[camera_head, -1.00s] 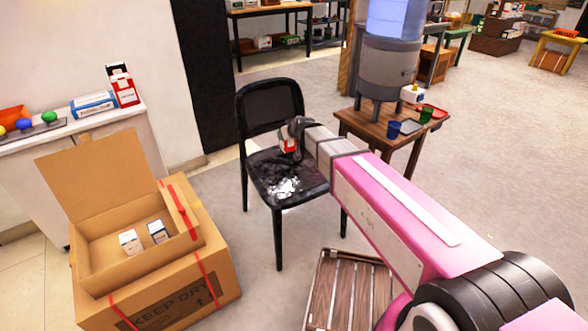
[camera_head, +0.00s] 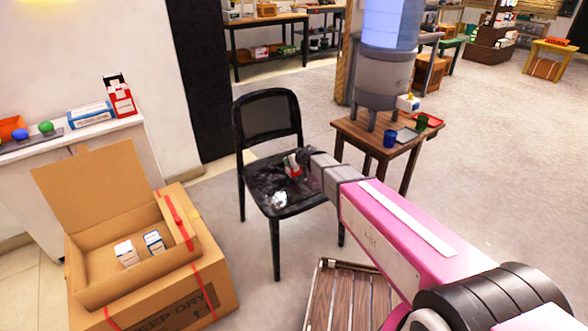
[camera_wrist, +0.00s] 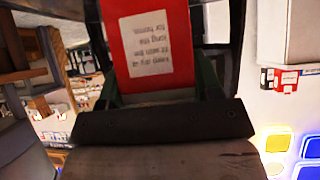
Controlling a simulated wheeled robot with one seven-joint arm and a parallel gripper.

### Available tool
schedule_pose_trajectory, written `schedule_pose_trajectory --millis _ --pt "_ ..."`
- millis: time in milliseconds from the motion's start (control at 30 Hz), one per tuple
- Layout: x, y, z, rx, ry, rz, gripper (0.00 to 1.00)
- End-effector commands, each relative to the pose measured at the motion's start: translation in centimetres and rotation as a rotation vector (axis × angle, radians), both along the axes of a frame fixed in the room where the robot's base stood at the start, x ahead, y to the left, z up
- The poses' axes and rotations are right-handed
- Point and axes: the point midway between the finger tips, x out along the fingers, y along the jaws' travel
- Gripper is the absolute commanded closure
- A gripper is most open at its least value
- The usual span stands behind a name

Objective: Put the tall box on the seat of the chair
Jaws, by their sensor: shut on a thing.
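The tall box (camera_head: 291,166) is red and white and sits in my gripper (camera_head: 298,160), over the seat of the black chair (camera_head: 268,120). The wrist view shows the box's red face with a white printed label (camera_wrist: 157,45), upside down, between my dark fingers. My gripper is shut on it. The box looks roughly upright and low over the chair seat (camera_head: 283,198). I cannot tell whether its bottom touches the seat. My gripper and wrist partly hide the box and the seat's right side.
A large open carton (camera_head: 150,285) with small boxes in it stands left of the chair. A wooden side table (camera_head: 372,135) with cups and a water dispenser (camera_head: 383,80) is to the right. A slatted wooden crate (camera_head: 350,300) lies in front. Another red box (camera_head: 121,98) stands on the left counter.

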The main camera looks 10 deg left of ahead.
Motion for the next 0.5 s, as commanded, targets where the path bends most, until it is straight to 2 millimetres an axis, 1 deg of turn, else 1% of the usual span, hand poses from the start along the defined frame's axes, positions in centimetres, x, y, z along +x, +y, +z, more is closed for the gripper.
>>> schedule_pose_trajectory --millis 33,167,267,400,500 --pt "0.3 -0.2 -0.2 0.000 0.000 0.000 0.67" --pt "0.4 -0.3 -0.7 0.000 0.001 0.001 0.67" --pt "0.4 -0.3 -1.8 -0.001 0.002 0.001 0.67" --pt "0.4 -0.3 -3.7 -0.001 0.002 0.001 0.67" --pt "0.4 -0.3 -4.4 -0.001 0.001 0.000 0.67"
